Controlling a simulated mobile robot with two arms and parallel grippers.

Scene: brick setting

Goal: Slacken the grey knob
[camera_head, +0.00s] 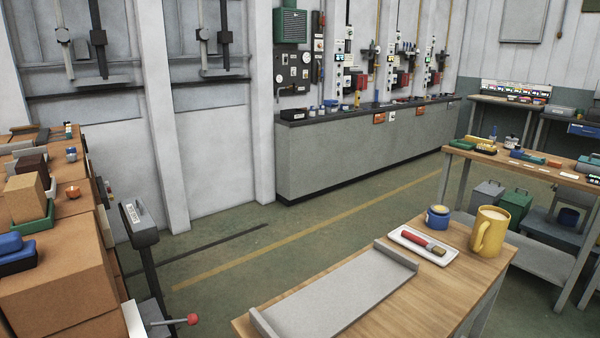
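I cannot make out a grey knob for certain in the head view. A grey box on a dark post (143,232) stands at the left, with a pale label on its sloped top. Low in front of it a thin rod with a red ball end (193,319) sticks out to the right from a white plate. A green cabinet and grey panels with small round dials (292,58) are on the far wall, too small to tell any knob on them. Neither of my grippers is in view.
A wooden table (462,285) in front bears a grey tray (335,290), a white dish with a red-handled brush (424,245), a blue jar (437,217) and a yellow mug (489,232). Brown boxes (55,275) fill the left. Green floor (300,220) lies open between.

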